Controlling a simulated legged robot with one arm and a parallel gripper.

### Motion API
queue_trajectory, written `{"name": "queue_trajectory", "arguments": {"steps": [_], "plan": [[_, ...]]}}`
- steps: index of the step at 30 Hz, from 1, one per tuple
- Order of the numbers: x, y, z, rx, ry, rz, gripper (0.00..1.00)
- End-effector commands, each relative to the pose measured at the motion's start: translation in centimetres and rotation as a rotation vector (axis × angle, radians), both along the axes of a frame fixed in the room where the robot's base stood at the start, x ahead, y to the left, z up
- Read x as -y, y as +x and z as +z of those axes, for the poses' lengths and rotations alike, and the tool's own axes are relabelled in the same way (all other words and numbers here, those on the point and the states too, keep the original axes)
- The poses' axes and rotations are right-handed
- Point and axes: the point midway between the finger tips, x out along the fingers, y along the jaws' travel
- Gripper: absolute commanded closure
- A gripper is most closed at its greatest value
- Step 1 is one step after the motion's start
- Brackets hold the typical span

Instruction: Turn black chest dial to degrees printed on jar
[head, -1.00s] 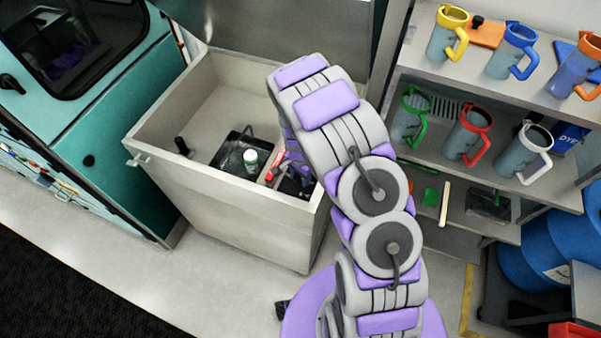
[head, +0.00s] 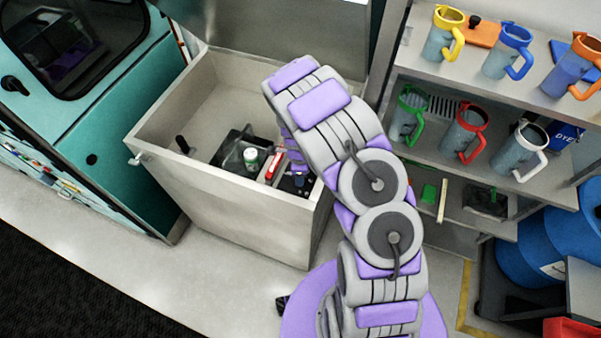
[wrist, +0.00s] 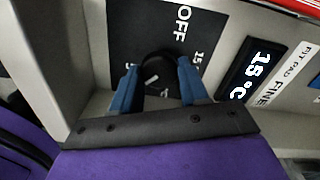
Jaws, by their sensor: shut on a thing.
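The grey chest (head: 225,215) stands open in the head view, left of my arm. A small jar with a green lid and white label (head: 251,158) sits in the chest; its print is too small to read. In the wrist view the black dial (wrist: 157,62) sits on a black panel marked OFF and 15. My gripper (wrist: 157,70) is shut on the dial, with one blue finger on each side. The display (wrist: 258,78) beside it reads 15 °C. The dial's pointer is not clearly readable. In the head view my arm hides the dial.
A red item (head: 273,166) lies beside the jar, close to my wrist. A black handle (head: 183,144) stands at the chest's left side. Shelves with several coloured-handle mugs (head: 465,133) are at the right. A teal cabinet (head: 110,130) is at the left.

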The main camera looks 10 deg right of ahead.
Motion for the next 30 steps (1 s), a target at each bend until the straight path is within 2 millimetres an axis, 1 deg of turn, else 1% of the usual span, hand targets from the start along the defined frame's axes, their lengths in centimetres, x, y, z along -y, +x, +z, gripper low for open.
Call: {"name": "queue_trajectory", "arguments": {"steps": [9, 23, 24, 30], "plan": [[-0.14, 0.27, 0.10, 0.005, 0.000, -0.095, 0.86], [-0.17, 0.40, 0.14, 0.008, 0.000, -0.109, 0.86], [-0.17, 0.41, 0.14, 0.008, 0.000, -0.109, 0.55], [-0.05, 0.28, 0.11, 0.006, 0.001, -0.109, 0.36]]}}
